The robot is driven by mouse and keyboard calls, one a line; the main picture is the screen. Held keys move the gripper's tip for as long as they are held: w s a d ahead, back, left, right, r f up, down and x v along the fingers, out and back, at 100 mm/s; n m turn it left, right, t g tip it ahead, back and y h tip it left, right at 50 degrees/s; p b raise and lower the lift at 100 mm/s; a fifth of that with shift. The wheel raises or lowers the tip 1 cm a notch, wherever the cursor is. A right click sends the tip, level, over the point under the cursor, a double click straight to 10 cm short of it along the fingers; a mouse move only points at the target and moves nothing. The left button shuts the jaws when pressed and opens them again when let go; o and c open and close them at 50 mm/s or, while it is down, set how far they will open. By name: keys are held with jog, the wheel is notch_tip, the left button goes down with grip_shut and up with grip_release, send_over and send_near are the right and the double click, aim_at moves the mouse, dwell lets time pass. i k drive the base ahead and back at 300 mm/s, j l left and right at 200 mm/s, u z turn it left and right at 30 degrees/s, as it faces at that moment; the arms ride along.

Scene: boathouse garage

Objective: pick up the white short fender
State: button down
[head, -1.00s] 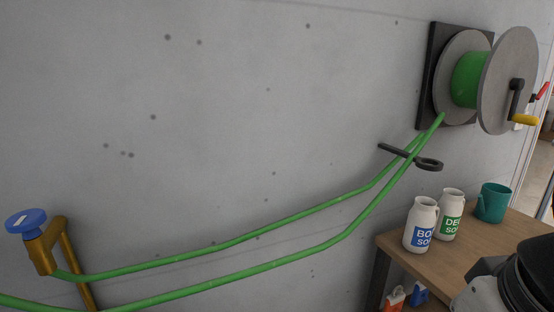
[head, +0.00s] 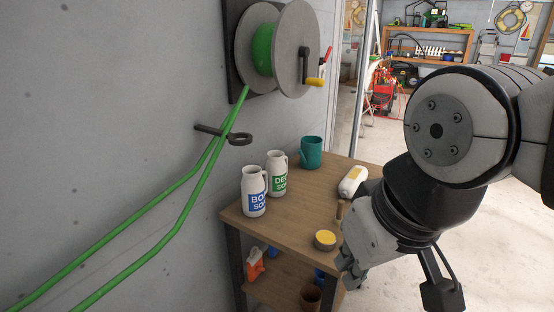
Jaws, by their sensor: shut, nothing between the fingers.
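A white rounded item with a yellow patch (head: 353,181) lies on its side on the wooden table, near its back right edge. It is partly hidden by my arm, and I cannot tell for sure whether it is the white short fender. No other white fender shows clearly.
The wooden table (head: 320,196) holds a blue-labelled jug (head: 254,191), a green-labelled jug (head: 277,174), a teal mug (head: 311,152) and a yellow-topped tin (head: 325,240). A hose reel (head: 299,50) juts from the wall above. Open floor (head: 490,240) lies right.

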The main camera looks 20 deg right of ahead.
aim_at(349, 185)
jog(key=z, duration=0.75)
jog(key=i+l+u, duration=0.15)
jog(key=u, duration=0.3)
jog(key=i+l+u, duration=0.1)
jog(key=l+u, duration=0.25)
jog(key=u, duration=0.15)
jog(key=i+l+u, duration=0.15)
jog(key=l, duration=0.55)
jog(key=i+l+u, duration=0.15)
jog(key=l, duration=0.55)
jog(key=l+u, duration=0.15)
jog(key=l, duration=0.55)
jog(key=i+l, duration=0.1)
jog(key=l, duration=0.75)
